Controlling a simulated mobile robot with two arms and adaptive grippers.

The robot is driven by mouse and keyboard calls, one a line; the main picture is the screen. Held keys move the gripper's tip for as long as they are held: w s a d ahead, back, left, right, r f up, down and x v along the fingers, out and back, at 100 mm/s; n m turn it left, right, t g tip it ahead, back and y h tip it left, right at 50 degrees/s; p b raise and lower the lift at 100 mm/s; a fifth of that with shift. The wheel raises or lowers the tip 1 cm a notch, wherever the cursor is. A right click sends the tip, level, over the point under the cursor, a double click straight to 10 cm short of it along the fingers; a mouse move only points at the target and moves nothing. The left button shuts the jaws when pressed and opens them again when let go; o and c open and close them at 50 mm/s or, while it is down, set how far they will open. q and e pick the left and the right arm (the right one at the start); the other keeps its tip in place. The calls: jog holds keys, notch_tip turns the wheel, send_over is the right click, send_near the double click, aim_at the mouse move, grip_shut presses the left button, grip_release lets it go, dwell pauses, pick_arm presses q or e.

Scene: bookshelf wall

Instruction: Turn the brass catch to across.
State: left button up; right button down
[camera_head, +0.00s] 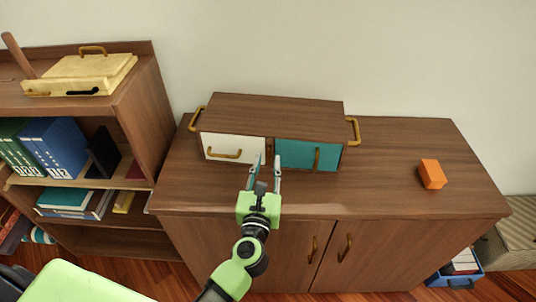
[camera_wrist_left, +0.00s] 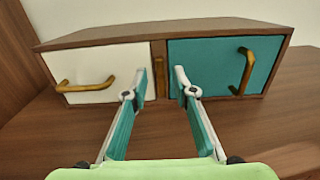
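A small wooden cabinet (camera_head: 275,108) stands on the sideboard, with a white front (camera_wrist_left: 100,66) at left and a teal front (camera_wrist_left: 207,65) at right. The brass catch (camera_wrist_left: 159,74) appears as a narrow upright piece on the wooden divider between them. The white front has a level brass handle (camera_head: 224,154); the teal front has an upright one (camera_head: 317,160). My left gripper (camera_head: 267,162) is open in front of the divider; it also shows in the left wrist view (camera_wrist_left: 161,84). Its fingertips are on either side of the catch in that view, with nothing between them; contact cannot be told. My right gripper is not in view.
Brass handles (camera_head: 354,131) stick out from the cabinet's ends. An orange block (camera_head: 432,174) lies at right on the sideboard (camera_head: 400,150), whose top is otherwise clear there. A bookshelf (camera_head: 148,110) with books and a yellow case (camera_head: 85,72) stands at left.

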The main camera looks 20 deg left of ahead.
aim_at(269, 155)
pick_arm(q)
jog(key=shift+w+a, duration=0.2)
jog(key=shift+w, duration=1.05)
grip_shut()
